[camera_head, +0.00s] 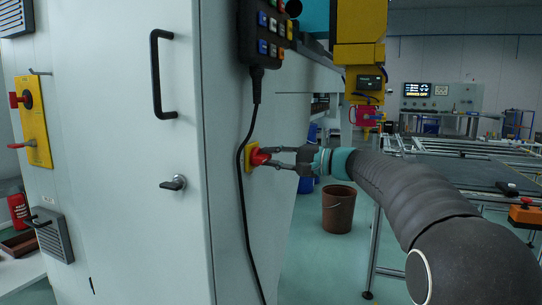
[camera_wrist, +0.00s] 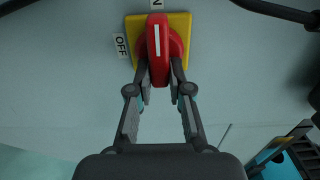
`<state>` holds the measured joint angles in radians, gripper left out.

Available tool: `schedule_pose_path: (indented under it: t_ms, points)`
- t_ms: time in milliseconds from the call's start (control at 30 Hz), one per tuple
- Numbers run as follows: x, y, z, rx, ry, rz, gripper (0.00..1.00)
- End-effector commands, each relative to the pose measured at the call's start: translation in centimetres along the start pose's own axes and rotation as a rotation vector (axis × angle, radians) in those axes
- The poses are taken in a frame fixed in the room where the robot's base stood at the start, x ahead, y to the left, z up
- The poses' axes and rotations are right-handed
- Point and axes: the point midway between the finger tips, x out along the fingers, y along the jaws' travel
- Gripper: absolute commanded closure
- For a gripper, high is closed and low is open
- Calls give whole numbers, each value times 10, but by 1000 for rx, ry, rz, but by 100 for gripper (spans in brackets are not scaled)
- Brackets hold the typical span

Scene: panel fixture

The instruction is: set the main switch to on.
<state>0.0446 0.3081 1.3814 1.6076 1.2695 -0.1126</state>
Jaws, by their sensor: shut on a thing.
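The main switch is a red rotary handle (camera_wrist: 158,62) on a yellow plate (camera_wrist: 184,22) on the cabinet side. It also shows in the head view as a red knob (camera_head: 259,157). A white line on the handle runs straight up the wrist picture, toward a label (camera_wrist: 157,3) cut by the top edge, of which one letter shows. An OFF label (camera_wrist: 121,46) sits left of the plate. My gripper (camera_wrist: 159,86) is shut on the handle, one finger at each side; it reaches the switch from the right in the head view (camera_head: 272,158).
A black cable (camera_head: 241,180) hangs from the button pendant (camera_head: 266,30) close to the switch. Another red knob (camera_head: 19,100) is on a yellow panel at far left. A brown bin (camera_head: 338,210) stands on the floor. A far display (camera_head: 417,90) appears to read DRIVES OFF.

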Motion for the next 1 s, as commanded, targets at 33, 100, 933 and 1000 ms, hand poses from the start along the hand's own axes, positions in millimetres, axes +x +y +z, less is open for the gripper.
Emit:
schedule_pose_path:
  t_ms: [33, 100, 933, 1000]
  points:
    - [0, -1, -1, 4, 4, -2, 100]
    - [0, -1, -1, 5, 4, -3, 100]
    - [-12, 0, -1, 3, 4, 0, 56]
    - [-23, 0, -1, 4, 4, 0, 56]
